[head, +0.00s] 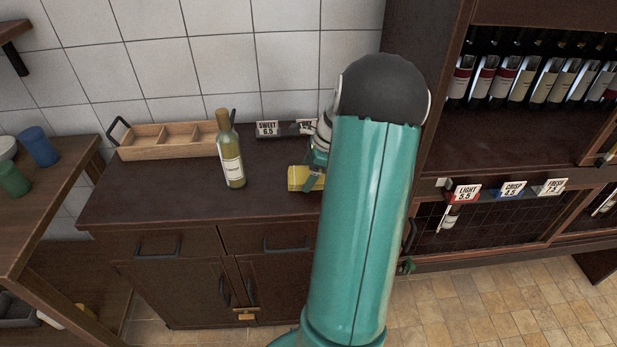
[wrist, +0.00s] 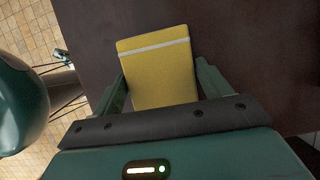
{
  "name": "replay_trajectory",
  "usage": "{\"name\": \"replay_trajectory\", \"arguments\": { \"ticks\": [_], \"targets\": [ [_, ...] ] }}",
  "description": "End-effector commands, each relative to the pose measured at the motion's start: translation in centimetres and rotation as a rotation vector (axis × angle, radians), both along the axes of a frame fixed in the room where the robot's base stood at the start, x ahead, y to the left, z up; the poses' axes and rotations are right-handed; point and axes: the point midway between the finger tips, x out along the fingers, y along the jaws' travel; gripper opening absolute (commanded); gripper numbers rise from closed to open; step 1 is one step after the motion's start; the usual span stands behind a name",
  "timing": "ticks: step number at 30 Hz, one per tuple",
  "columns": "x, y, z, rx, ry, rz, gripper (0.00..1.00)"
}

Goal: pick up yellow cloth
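The yellow cloth (wrist: 158,75) is a folded rectangle with a pale stripe near one end. In the head view the cloth (head: 303,178) is on the dark cabinet top, right of the wine bottle, partly hidden by my arm. In the wrist view my gripper (wrist: 163,82) has its two green fingers apart, one on each side of the cloth. The left finger is close to the cloth's edge and a small gap shows at the right. I cannot tell whether the fingers touch it.
A wine bottle (head: 230,152) stands upright left of the cloth. Behind are a wooden divided tray (head: 165,152) and a black holder with a SWEET price tag (head: 267,129). A wine shelf (head: 520,135) rises at the right. The cabinet top's front left is clear.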

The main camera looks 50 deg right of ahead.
Motion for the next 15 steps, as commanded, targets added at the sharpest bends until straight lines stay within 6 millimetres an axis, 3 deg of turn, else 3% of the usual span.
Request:
{"name": "replay_trajectory", "arguments": {
  "ticks": [11,15],
  "targets": [
    [0.0,0.0,0.2,0.000,-0.001,0.000,0.51],
    [0.0,-0.1,1.3,-0.003,-0.002,0.001,0.51]
  ]
}}
